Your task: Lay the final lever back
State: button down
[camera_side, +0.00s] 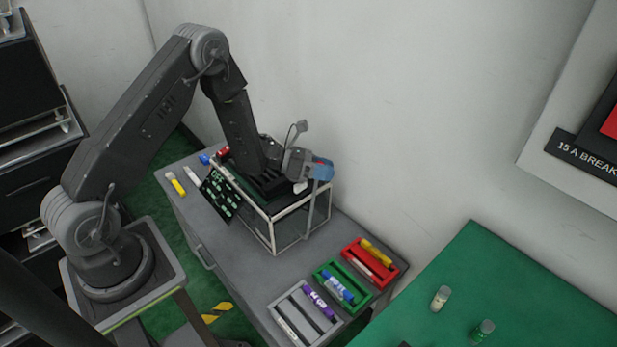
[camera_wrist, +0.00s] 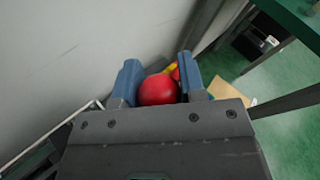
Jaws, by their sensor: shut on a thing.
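In the wrist view, a round red knob (camera_wrist: 158,90) sits between the two blue fingers of my gripper (camera_wrist: 159,66), which is shut on it. In the side view, my gripper (camera_side: 320,169) is at the upper right corner of a pale box frame (camera_side: 273,238) on the grey bench. A grey lever bar (camera_side: 312,208) runs down from the fingers along the right end of the frame, standing close to upright. The knob is hidden by the fingers there. A dark panel with green lettering, including OFF, (camera_side: 220,195) leans at the frame's left end.
Grey (camera_side: 280,313), green (camera_side: 357,301) and red (camera_side: 393,279) trays with markers stand at the bench's right end. Yellow and white markers (camera_side: 175,183) and red and blue items (camera_side: 204,159) lie at its left. The wall (camera_side: 400,120) is close behind. A green table (camera_side: 530,285) with small bottles is at right.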

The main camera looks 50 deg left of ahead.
jog(key=w+f+n+g+y, duration=0.1)
jog(key=w+f+n+g, duration=0.1)
jog(key=w, duration=0.7)
jog(key=shift+w+f+g, duration=0.2)
jog(key=shift+f+g, duration=0.3)
jog(key=shift+f, duration=0.45)
jog(key=c, duration=0.7)
grip_release()
jog(key=v, duration=1.3)
jog(key=shift+s+a+r, duration=0.15)
jog(key=shift+a+r, duration=0.1)
jog(key=shift+a, duration=0.05)
